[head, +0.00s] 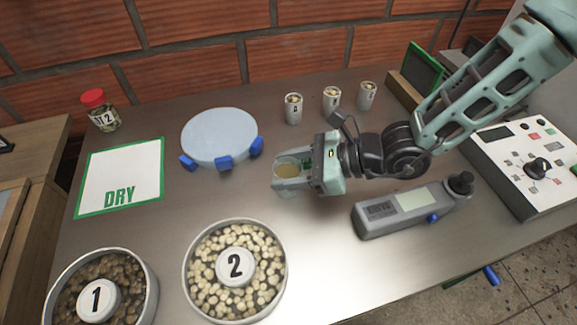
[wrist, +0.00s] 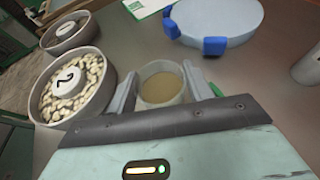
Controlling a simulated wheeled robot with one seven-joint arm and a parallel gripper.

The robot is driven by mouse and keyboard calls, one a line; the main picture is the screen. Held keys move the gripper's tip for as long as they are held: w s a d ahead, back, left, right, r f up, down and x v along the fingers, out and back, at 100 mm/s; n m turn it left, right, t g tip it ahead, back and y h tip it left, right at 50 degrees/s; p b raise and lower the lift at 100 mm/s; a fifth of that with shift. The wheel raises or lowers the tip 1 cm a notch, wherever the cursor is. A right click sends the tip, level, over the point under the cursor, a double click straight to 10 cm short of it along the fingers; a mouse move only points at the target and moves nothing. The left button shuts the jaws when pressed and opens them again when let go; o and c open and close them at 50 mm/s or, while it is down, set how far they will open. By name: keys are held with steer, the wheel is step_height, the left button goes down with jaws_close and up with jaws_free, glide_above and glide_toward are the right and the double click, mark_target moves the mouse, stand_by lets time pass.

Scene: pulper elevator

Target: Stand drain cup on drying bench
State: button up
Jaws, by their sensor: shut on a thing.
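My gripper (head: 292,177) is shut on a small pale cup (head: 287,171) and holds it upright over the middle of the metal bench top (head: 325,230). The cup has tan contents; it also shows between the fingers in the wrist view (wrist: 160,86). I cannot tell whether its base touches the bench. To its left lies a white mat (head: 121,172) with a green border, marked DRY; nothing stands on it. Its corner also shows at the top of the wrist view (wrist: 146,6).
A pale blue round disc (head: 218,135) with blue blocks lies between mat and gripper. Bean tins marked 1 (head: 148,270) and 2 (head: 281,285) stand in front. A red-capped jar (head: 100,112), three small cups (head: 331,99), a grey meter (head: 411,207) and a control box (head: 528,165) surround the area.

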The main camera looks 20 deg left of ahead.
steer(key=shift+f, duration=0.2)
steer(key=o, duration=1)
steer(key=shift+r, duration=0.1)
steer(key=shift+r, duration=0.1)
steer(key=shift+d+r, duration=0.15)
steer(key=v, duration=1.2)
steer(key=s+d+r+n+g+h, duration=0.1)
steer(key=s+d+n+g+h, duration=0.15)
steer(key=s+n, duration=0.35)
steer(key=s+d+r+n+g+h, duration=0.1)
steer(key=s+r+n+h, duration=0.1)
steer(key=s+n+h, duration=0.3)
steer(key=d+r+n+t+h, duration=0.1)
steer(key=d+n, duration=0.2)
steer(key=n, duration=0.1)
steer(key=s+d+r+n+t+h, duration=0.1)
steer(key=d+n+t+h, duration=0.1)
steer(key=d+n, duration=0.1)
steer(key=s+d+r+n+t+h, duration=0.1)
steer(key=d+r+n+t+h, duration=0.1)
steer(key=n, duration=0.3)
steer(key=shift+s+d+n+t, duration=0.1)
steer(key=shift+d+n+t, duration=0.25)
steer(key=shift+d, duration=0.45)
